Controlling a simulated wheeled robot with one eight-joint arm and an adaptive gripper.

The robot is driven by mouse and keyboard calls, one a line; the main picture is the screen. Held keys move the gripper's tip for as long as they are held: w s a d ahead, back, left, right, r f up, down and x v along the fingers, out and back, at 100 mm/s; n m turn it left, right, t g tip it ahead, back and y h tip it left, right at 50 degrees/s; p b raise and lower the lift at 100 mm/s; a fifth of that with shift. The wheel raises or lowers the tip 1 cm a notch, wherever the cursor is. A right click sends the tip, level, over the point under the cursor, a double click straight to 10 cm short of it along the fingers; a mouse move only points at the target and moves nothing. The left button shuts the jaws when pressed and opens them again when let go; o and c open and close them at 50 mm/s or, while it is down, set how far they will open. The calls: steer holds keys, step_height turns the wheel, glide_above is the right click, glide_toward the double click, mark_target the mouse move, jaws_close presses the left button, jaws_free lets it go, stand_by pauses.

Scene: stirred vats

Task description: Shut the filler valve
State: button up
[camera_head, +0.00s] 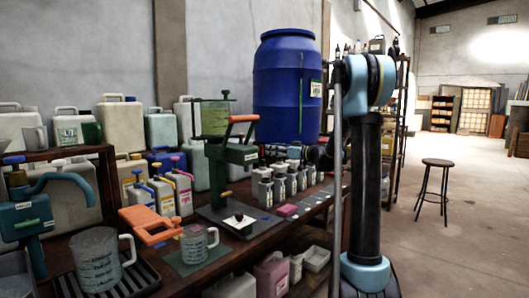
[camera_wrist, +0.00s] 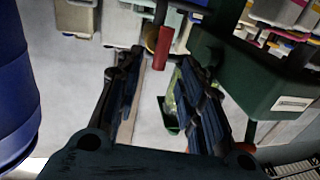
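The filler is a green stand (camera_head: 230,160) with a labelled body, a clear green hopper (camera_head: 214,117) on top and an orange lever (camera_head: 243,119). It stands on a dark base on the bench, left of my arm. In the wrist view its green labelled body (camera_wrist: 275,75) is at the right. A red handle (camera_wrist: 165,47) with a yellow knob shows beyond my fingertips; I cannot tell for certain that it is the valve's. My gripper (camera_wrist: 160,62) is open, with nothing between its fingers.
A big blue drum (camera_head: 288,88) stands right behind the filler and close on the left in the wrist view (camera_wrist: 15,85). Small grey bottles (camera_head: 281,182) stand beside the filler. Floor at right is clear around a stool (camera_head: 436,163).

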steer(key=shift+x, duration=2.65)
jaws_close()
